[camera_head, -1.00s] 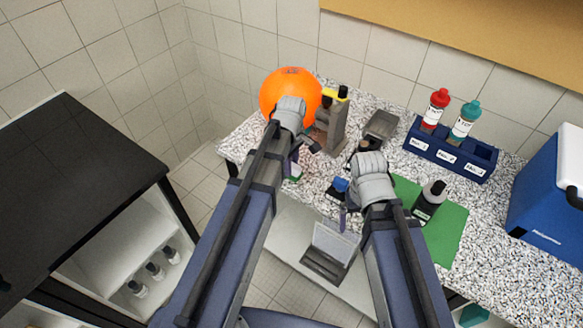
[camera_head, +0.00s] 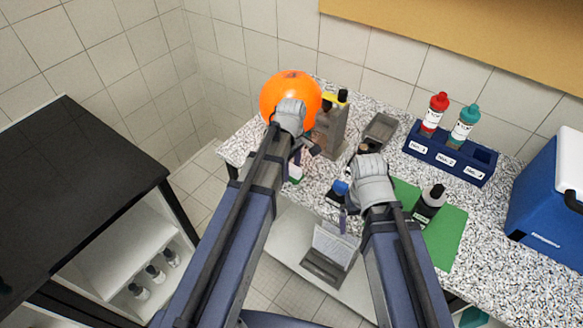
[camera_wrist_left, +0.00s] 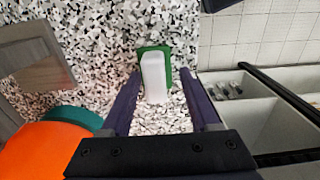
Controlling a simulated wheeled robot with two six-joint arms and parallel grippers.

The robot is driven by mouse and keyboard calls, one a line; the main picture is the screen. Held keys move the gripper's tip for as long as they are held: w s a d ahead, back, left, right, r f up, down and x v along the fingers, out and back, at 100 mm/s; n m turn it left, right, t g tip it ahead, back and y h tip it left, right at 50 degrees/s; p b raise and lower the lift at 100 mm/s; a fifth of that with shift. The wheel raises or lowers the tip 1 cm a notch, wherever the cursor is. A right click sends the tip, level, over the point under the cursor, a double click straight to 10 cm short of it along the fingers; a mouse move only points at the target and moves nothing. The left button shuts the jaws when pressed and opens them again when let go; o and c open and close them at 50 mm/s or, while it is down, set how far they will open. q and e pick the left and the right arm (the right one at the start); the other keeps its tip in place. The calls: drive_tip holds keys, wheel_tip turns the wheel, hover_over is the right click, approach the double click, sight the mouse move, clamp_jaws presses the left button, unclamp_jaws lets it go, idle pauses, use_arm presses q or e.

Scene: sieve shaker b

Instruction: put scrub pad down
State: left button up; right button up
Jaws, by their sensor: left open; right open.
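The scrub pad (camera_wrist_left: 154,74), white with a green layer, lies on the speckled countertop in the left wrist view. In the head view a small part of the pad (camera_head: 295,173) shows below my left gripper (camera_head: 306,154), and the rest is hidden. My left gripper is open. In the left wrist view its dark purple fingers (camera_wrist_left: 161,88) stand apart on either side of the pad's near end, with visible gaps. My right gripper (camera_head: 342,192) is open near the counter's front edge, by a small blue-topped item (camera_head: 340,187).
An orange ball (camera_head: 286,92) and a grey stand (camera_head: 331,122) are close behind my left gripper. A grey tray (camera_head: 380,130), a blue bottle rack (camera_head: 450,152), a green mat (camera_head: 450,232), a dark bottle (camera_head: 429,205) and a blue cooler (camera_head: 545,205) stand further right.

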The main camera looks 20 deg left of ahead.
sight(291, 168)
use_arm(q)
wheel_tip(291, 168, up, 12)
drive_tip(key=p, duration=1.1)
drive_tip(key=s+d+m+y, duration=0.1)
drive_tip(key=s+d+m, duration=0.9)
drive_tip(key=s+m, duration=0.4)
drive_tip(key=m, duration=0.3)
drive_tip(key=shift+s+d+f+m, duration=0.15)
drive_tip(key=shift+d+f+m, duration=0.1)
drive_tip(key=shift+m, duration=0.15)
wheel_tip(291, 168, down, 7)
drive_tip(key=b, duration=0.6)
drive_tip(key=shift+r+b, duration=0.2)
drive_tip(key=shift+b, duration=0.2)
